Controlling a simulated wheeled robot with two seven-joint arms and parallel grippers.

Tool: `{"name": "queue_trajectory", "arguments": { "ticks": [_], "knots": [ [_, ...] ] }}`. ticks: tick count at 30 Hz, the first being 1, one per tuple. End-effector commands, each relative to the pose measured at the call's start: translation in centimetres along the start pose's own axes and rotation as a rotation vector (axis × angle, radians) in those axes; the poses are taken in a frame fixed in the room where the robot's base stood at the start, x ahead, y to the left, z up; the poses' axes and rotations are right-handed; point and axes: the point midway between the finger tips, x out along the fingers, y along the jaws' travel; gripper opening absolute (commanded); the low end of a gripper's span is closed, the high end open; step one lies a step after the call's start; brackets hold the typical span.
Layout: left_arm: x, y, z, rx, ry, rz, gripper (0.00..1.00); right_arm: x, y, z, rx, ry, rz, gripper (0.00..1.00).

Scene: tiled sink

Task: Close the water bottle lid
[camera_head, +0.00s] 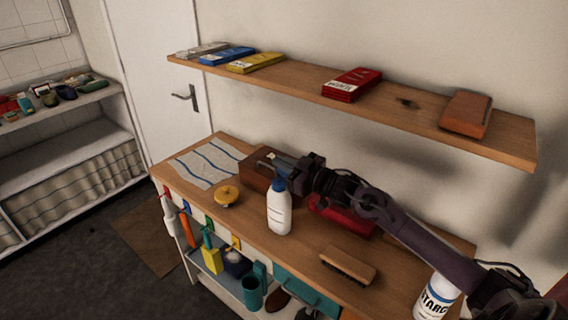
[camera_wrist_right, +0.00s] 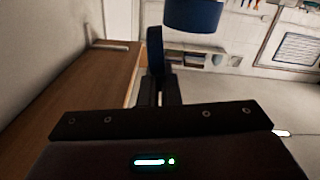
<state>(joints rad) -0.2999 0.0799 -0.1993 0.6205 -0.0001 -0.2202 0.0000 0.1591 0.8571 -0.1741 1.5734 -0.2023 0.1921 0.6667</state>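The water bottle (camera_head: 279,215) is white and stands upright on the wooden worktop, with a blue top (camera_head: 279,184). My right gripper (camera_head: 284,164) is just above and behind this top, its arm coming in from the right. In the wrist view a blue round part (camera_wrist_right: 194,14) is at the top edge. A smaller upright blue piece (camera_wrist_right: 154,48) is right in front of the fingertips (camera_wrist_right: 158,88); it looks like the lid, but I cannot tell if it is touched. The fingers look close together. My left gripper is not in view.
A yellow round object (camera_head: 226,196) and a striped cloth (camera_head: 208,164) lie left of the bottle. A brown box (camera_head: 262,178) and a red box (camera_head: 340,215) are behind it. A brush (camera_head: 348,266) and a white can (camera_head: 437,296) are right. A wooden shelf (camera_head: 300,80) runs above.

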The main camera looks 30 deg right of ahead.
Motion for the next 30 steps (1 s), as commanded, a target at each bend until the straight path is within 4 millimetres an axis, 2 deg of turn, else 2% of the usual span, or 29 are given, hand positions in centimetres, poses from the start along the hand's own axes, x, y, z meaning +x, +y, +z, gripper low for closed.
{"name": "queue_trajectory", "arguments": {
  "ticks": [14,15,19,30],
  "knots": [
    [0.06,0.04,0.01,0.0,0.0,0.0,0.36,-0.01,-0.06,-0.03,-0.016,0.0,0.0,0.0],
    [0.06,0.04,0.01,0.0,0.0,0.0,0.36,-0.01,-0.06,-0.02,-0.015,0.0,0.0,0.08],
    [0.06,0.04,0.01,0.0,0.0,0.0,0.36,-0.01,-0.06,-0.02,-0.015,0.0,0.0,0.25],
    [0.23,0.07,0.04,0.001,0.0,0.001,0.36,-0.42,-0.08,0.14,-0.014,-0.001,0.0,0.25]
  ]
}}
